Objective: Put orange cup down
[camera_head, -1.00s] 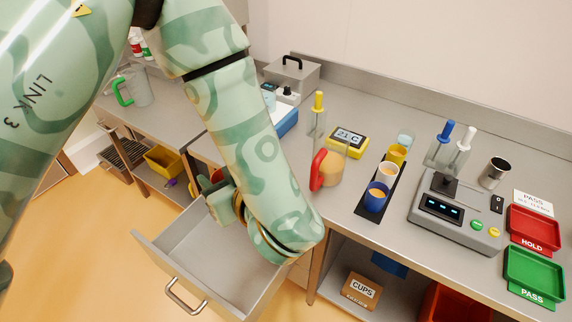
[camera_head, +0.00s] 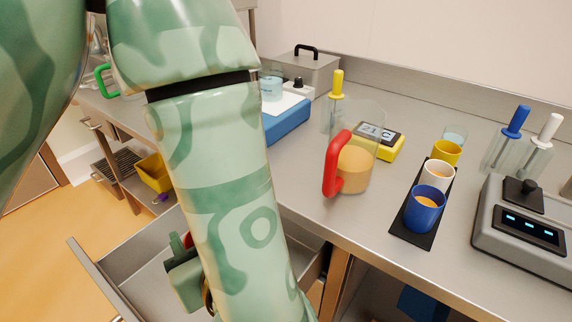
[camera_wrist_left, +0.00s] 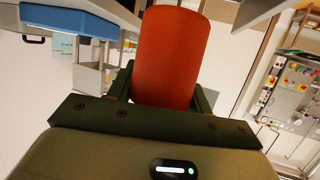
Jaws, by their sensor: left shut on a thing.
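The orange cup (camera_wrist_left: 170,55) fills the upper middle of the left wrist view, with its side towards the camera. The fingers of my left gripper (camera_wrist_left: 165,90) are on both sides of it and hold it. In the head view my left gripper (camera_head: 185,275) is mostly hidden behind my own forearm, over the open drawer (camera_head: 135,275). A small red-orange patch (camera_head: 188,240) shows beside the gripper; it may be part of the cup. The cup's underside and the surface below it are hidden. My right gripper is not in view.
On the bench stand a red-handled pitcher (camera_head: 354,170), a black strip (camera_head: 408,238) bearing blue, white and yellow cups, a yellow thermometer (camera_head: 388,148) and a grey scale (camera_head: 510,258). Bare bench (camera_head: 310,190) lies left of the pitcher. The drawer's front panel sticks out.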

